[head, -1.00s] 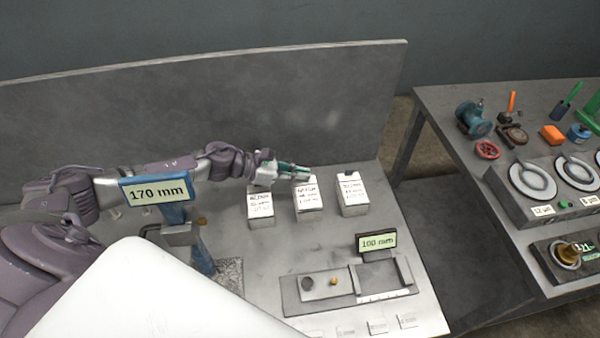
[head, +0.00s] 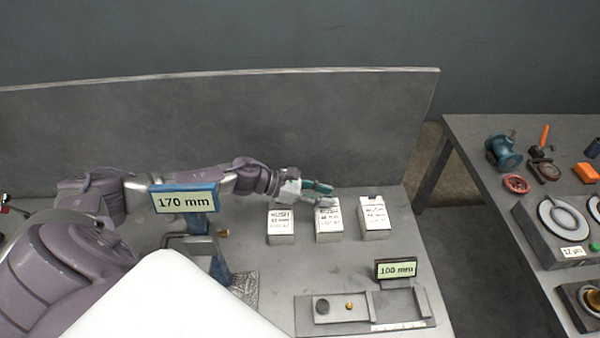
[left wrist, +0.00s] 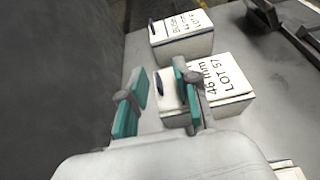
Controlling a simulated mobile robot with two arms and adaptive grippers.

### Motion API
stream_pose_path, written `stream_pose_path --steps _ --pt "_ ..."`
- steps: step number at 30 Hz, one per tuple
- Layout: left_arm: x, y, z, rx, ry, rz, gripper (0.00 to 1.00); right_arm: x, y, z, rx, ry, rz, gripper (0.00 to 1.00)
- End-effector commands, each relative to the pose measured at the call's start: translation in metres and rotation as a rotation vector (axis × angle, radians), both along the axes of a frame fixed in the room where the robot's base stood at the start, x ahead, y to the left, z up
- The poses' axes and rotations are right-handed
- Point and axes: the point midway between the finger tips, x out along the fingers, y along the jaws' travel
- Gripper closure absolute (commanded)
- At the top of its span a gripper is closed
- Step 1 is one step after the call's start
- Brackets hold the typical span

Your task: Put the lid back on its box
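Three pale boxes with printed labels stand in a row on the grey table: a left box (head: 281,239), a middle box (head: 329,237) and a right box (head: 376,234). My left gripper (head: 324,192) is at the middle box, by its back top edge. In the left wrist view its teal fingers (left wrist: 158,102) are apart, with a small dark knob between them at the end of a box labelled 46 mm (left wrist: 230,82). Contact is unclear. Another labelled box (left wrist: 183,38) has a similar dark piece. I cannot tell which top is a loose lid. My right gripper is not in view.
A gauge stand reads 170 mm (head: 185,202). A fixture tray (head: 308,326) with small parts stands in front, by a 100 mm display (head: 396,269). A grey back panel (head: 300,130) rises behind the boxes. A second table (head: 470,150) at right holds tools.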

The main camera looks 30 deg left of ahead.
Motion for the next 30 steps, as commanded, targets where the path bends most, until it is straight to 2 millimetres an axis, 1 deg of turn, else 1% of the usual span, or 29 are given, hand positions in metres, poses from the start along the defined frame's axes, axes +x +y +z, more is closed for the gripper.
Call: stream_pose_path --steps 1,2,8,12,15,21,30 --pt "-0.002 0.004 0.007 0.002 0.002 0.001 0.69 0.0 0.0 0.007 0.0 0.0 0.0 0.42" --pt "-0.007 0.01 0.003 0.003 0.003 0.004 0.69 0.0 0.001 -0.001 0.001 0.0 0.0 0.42" --pt "-0.033 0.046 0.022 0.006 0.001 0.002 0.69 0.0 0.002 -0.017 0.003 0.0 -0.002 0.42" --pt "-0.05 0.068 0.036 0.004 0.0 0.001 0.69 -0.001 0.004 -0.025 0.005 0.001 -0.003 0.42" --pt "-0.057 0.078 0.044 0.001 -0.001 0.001 0.69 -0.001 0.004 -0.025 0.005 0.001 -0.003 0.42" --pt "-0.064 0.088 0.052 -0.001 -0.006 0.0 0.69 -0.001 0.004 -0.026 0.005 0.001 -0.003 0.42" --pt "-0.064 0.089 0.054 -0.002 -0.01 0.0 0.69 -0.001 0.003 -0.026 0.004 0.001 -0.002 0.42"
